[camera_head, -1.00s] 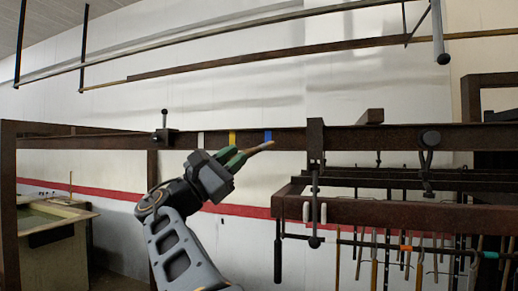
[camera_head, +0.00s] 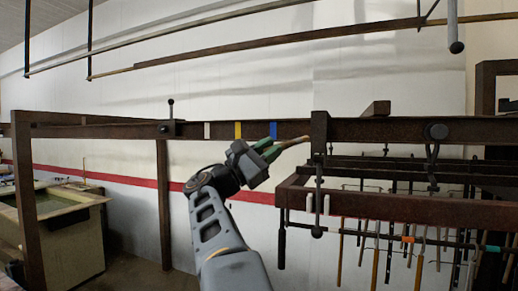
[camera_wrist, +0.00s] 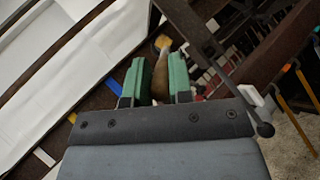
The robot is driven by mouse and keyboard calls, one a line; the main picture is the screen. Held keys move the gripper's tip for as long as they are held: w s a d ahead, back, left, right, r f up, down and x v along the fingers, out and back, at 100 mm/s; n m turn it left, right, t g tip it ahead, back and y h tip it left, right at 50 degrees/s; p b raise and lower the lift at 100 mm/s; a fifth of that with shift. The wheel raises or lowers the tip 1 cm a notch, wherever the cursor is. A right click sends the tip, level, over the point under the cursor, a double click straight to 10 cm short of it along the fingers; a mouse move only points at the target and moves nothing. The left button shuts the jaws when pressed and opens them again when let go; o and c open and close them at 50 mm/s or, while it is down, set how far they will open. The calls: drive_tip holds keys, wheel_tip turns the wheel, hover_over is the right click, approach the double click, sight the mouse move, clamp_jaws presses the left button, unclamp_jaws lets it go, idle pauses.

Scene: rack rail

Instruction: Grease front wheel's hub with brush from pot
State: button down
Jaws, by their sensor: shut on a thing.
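My gripper (camera_head: 268,152) has green fingers shut on a brown, slim brush (camera_head: 293,142). In the head view the brush points right and slightly up, its tip overlapping the rail near a dark hanger (camera_head: 318,135); I cannot tell if they touch. In the wrist view the brush (camera_wrist: 162,66) lies between the fingers of my gripper (camera_wrist: 158,70), with a yellowish end beyond them. I cannot tell which part is the front wheel's hub. I cannot make out the pot.
A rusty rail (camera_head: 375,131) crosses the view, with white, yellow and blue (camera_head: 273,130) marks. A lower brown frame (camera_head: 385,206) with several hanging rods stands at right. A bench (camera_head: 75,245) with a recessed top stands at lower left. A clamp (camera_head: 168,127) sits on the rail.

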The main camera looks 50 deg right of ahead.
sight(290, 142)
drive_tip(key=shift+s+d+r+p, duration=0.1)
drive_tip(key=shift+d+r+p, duration=0.15)
drive_tip(key=shift+d, duration=0.55)
drive_tip(key=shift+s+d+r+p, duration=0.15)
drive_tip(key=shift+d+p, duration=0.15)
drive_tip(key=shift+d, duration=0.45)
drive_tip(key=shift+s+d+r+p, duration=0.15)
drive_tip(key=shift+d+p, duration=0.1)
drive_tip(key=shift+d, duration=0.55)
drive_tip(key=shift+s+d+r, duration=0.25)
drive_tip(key=shift+s+r, duration=0.3)
drive_tip(key=shift+s, duration=0.1)
drive_tip(key=shift+w+d, duration=0.3)
drive_tip(key=shift+d, duration=0.5)
